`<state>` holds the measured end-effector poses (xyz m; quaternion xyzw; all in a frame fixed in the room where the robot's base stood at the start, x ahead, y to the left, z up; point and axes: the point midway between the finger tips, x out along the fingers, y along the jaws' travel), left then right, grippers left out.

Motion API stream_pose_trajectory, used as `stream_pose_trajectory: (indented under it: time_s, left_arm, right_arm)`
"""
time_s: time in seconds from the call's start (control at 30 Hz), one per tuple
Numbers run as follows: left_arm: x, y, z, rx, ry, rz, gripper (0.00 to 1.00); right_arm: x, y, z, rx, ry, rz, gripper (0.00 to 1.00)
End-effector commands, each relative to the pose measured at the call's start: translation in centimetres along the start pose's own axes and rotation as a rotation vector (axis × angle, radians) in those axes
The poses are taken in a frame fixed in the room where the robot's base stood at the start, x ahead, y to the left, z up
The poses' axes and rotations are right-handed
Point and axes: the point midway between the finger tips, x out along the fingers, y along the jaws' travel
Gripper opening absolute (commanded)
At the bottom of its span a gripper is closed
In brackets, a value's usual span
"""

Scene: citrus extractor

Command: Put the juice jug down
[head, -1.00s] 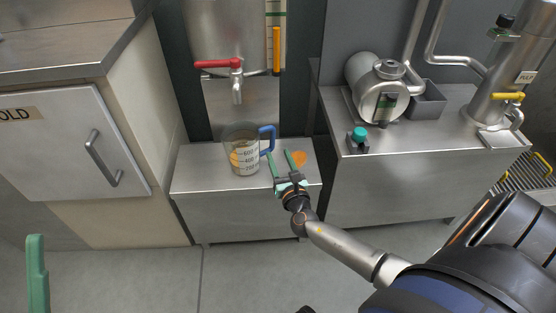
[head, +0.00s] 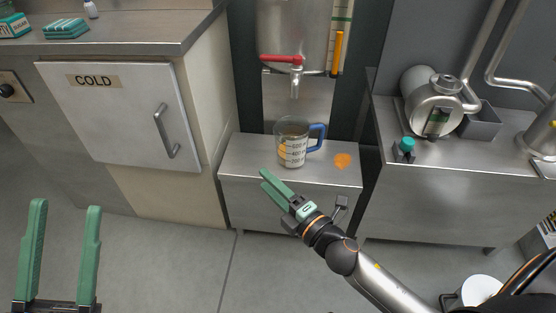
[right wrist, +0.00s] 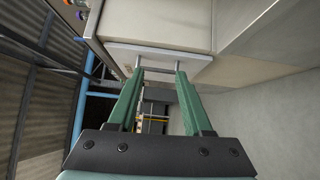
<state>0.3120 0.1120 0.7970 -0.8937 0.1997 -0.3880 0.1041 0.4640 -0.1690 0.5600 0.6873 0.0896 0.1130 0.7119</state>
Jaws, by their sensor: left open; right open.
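The juice jug (head: 293,150) is a clear measuring jug with a blue handle (head: 318,137) and some orange-yellow liquid low inside. It stands upright on the low steel bench (head: 245,160), under the tap. My right gripper (head: 265,180) is in front of the bench, apart from the jug and empty. In the right wrist view its green fingers (right wrist: 162,80) are spread, with no jug between them. My left gripper (head: 64,208) is open and empty at the lower left, far from the jug.
A red-handled tap (head: 295,70) hangs above the jug. An orange spot (head: 343,160) lies on the bench to its right. A steel machine (head: 435,105) stands on the right counter. A cold cabinet (head: 115,115) is at left. A white bucket (head: 482,290) is at lower right.

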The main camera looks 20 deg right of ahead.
Motion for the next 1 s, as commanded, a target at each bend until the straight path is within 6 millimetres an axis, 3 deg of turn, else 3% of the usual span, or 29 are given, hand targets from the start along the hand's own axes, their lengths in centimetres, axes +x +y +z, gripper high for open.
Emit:
stream_pose_trajectory:
  time_s: [0.03, 0.1, 0.2, 0.33, 0.5, 0.9, 1.0]
  left_arm:
    - [0.0, 0.0, 0.0, 0.0, 0.0, 0.0, 0.5]
    - [0.0, 0.0, 0.0, 0.0, 0.0, 0.0, 0.5]
    - [0.0, 0.0, 0.0, 0.001, 0.0, 0.0, 0.5]
    - [0.0, 0.0, 0.0, 0.001, 0.0, 0.0, 0.5]
    - [0.0, 0.0, 0.0, 0.001, 0.0, 0.0, 0.5]
    - [0.0, -0.1, 0.0, 0.002, 0.0, 0.0, 0.5]
    - [0.5, -0.3, -0.5, 0.0, 0.001, -0.001, 0.5]
  right_arm:
    - [-1.4, 4.0, -3.0, 0.223, 0.098, 0.085, 0.5]
    - [-3.6, 9.5, -5.9, 0.51, 0.236, 0.19, 0.5]
    - [-7.0, 16.2, -8.1, 0.833, 0.412, 0.311, 0.5]
    - [-10.6, 21.9, -8.8, 1.093, 0.574, 0.411, 0.5]
    - [-12.3, 24.5, -8.8, 1.21, 0.654, 0.455, 0.5]
    - [-12.3, 24.5, -8.8, 1.209, 0.653, 0.455, 0.5]
    - [-12.3, 25.2, -8.7, 1.21, 0.655, 0.457, 0.5]
